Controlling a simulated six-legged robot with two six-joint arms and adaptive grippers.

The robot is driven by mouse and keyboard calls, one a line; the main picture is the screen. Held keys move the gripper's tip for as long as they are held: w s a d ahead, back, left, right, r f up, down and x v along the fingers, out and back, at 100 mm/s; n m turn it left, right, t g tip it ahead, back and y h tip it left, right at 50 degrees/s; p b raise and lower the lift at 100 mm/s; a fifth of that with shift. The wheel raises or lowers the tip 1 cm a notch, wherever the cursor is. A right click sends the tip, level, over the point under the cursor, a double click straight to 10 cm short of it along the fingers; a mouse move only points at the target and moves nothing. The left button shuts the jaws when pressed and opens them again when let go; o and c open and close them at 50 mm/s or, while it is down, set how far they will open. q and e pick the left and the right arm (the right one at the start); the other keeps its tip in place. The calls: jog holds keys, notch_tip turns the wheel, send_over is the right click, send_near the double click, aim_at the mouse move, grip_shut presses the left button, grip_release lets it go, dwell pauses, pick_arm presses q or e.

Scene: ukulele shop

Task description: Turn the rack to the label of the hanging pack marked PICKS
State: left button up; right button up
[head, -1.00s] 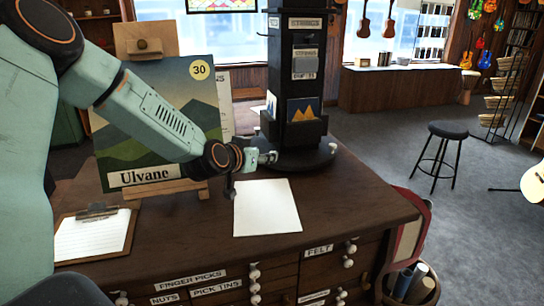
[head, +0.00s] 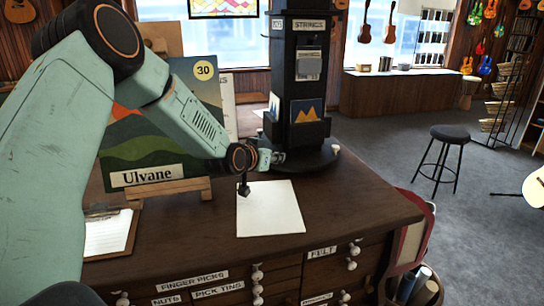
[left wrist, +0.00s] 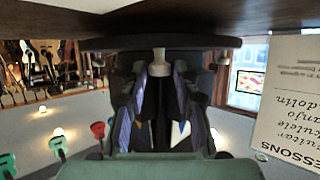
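The rack (head: 292,75) is a dark upright tower on a round base on the desk. A STRINGS label (head: 309,25) tops its facing side, above a grey hanging pack (head: 309,66) whose small label I cannot read. No PICKS label is readable on it. A pale knob (head: 336,147) sits on the base's right edge. My left gripper (head: 278,157) is at the base's left front edge. In the left wrist view, upside down, a pale knob (left wrist: 161,62) lies between its dark fingertips; I cannot tell whether they press on it. My right gripper is out of view.
A painting marked Ulvane (head: 150,140) stands on an easel behind my left arm. A clipboard (head: 108,232) lies at left and a white sheet (head: 270,210) in front of the rack. The desk right of the sheet is clear. A stool (head: 453,134) stands beyond on the floor.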

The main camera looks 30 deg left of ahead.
pick_arm(q)
jog(key=shift+w+f, duration=0.15)
jog(key=shift+w, duration=0.05)
jog(key=shift+c, duration=0.7)
jog(key=shift+d, duration=0.1)
jog(key=shift+c, duration=0.6)
jog(key=shift+s, duration=0.1)
grip_shut()
